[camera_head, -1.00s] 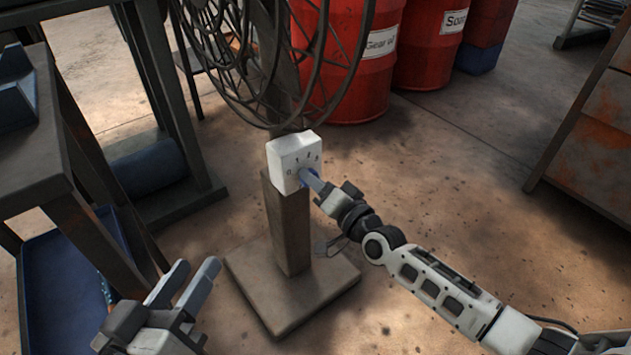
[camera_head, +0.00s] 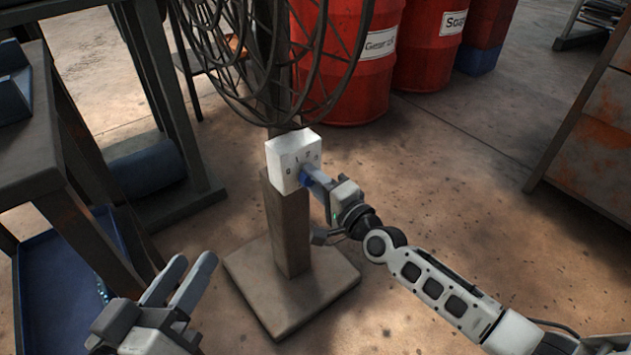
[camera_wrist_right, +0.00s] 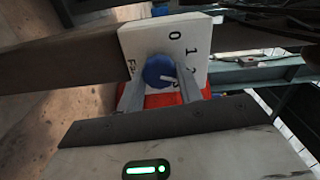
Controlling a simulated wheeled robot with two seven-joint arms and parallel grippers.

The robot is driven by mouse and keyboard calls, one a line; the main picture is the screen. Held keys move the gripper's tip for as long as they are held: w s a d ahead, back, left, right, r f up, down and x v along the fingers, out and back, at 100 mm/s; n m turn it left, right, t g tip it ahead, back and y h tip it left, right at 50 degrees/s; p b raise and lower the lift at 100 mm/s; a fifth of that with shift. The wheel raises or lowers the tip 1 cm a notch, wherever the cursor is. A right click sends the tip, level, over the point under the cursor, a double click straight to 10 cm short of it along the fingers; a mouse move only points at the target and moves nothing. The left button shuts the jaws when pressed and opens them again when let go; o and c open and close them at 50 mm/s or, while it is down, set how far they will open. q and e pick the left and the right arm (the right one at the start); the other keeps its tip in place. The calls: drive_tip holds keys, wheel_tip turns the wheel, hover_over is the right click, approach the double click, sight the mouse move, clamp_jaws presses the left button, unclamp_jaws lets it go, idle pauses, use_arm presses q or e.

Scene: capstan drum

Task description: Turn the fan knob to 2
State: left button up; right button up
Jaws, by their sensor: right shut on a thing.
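The white fan control box (camera_head: 284,160) sits on a brown post. It carries a dial marked 0, 1, 2, 3 and a round blue knob (camera_wrist_right: 157,70), which is mostly hidden in the head view. My right gripper (camera_head: 310,178) is shut on the knob, with one finger on each side in the right wrist view (camera_wrist_right: 158,88). The knob's white pointer (camera_wrist_right: 168,78) points to the lower right there, around the 2 and 3; I cannot tell exactly which. My left gripper (camera_head: 186,275) is open and empty, low at the left, apart from the box.
The fan's wire cage (camera_head: 270,60) hangs just above the box. The post stands on a square base plate (camera_head: 300,290).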

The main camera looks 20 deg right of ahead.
drive_tip(key=shift+f, duration=0.1)
use_arm(q)
drive_tip(key=shift+f, duration=0.1)
use_arm(e)
drive_tip(key=o, duration=1)
drive_tip(key=shift+s, duration=0.1)
use_arm(q)
drive_tip(key=f+m+y+p, duration=0.1)
drive_tip(key=p, duration=0.2)
drive_tip(key=shift+a+g, duration=0.35)
drive_tip(key=shift+g, duration=0.05)
use_arm(e)
drive_tip(key=v, duration=1.6)
